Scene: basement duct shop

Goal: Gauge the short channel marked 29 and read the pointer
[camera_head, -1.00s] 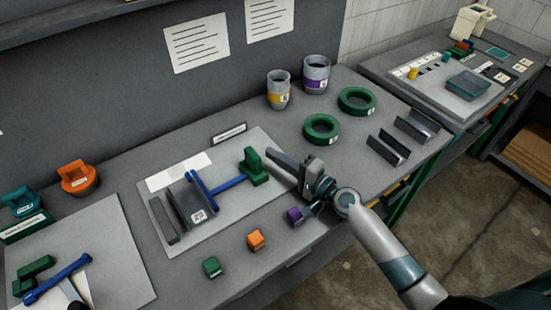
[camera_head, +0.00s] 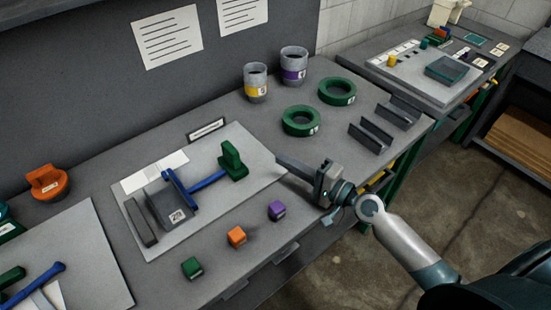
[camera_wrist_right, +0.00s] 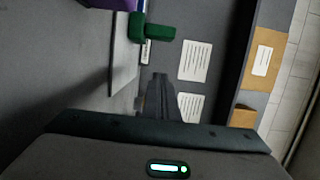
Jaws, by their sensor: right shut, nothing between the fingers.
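The short grey channel marked 29 (camera_head: 172,214) lies on the pale board (camera_head: 225,205) in the head view. A blue gauge (camera_head: 207,181) with a crossbar lies beside it. The crossbar is at the channel's right side; whether it touches I cannot tell. The gauge's far end meets an upright green block (camera_head: 232,163). No pointer reading can be made out. My right gripper (camera_head: 281,162) is shut and empty, to the right of the green block and apart from it. Its fingers (camera_wrist_right: 160,85) also show in the right wrist view, with the green block (camera_wrist_right: 152,31) beyond. My left gripper is out of view.
Green, orange and purple cubes (camera_head: 277,210) line the bench front. Two green rings (camera_head: 301,121), two cups (camera_head: 293,65) and loose channels (camera_head: 370,134) stand at the back right. An orange weight-like object (camera_head: 47,183) and a second board (camera_head: 75,250) are at left.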

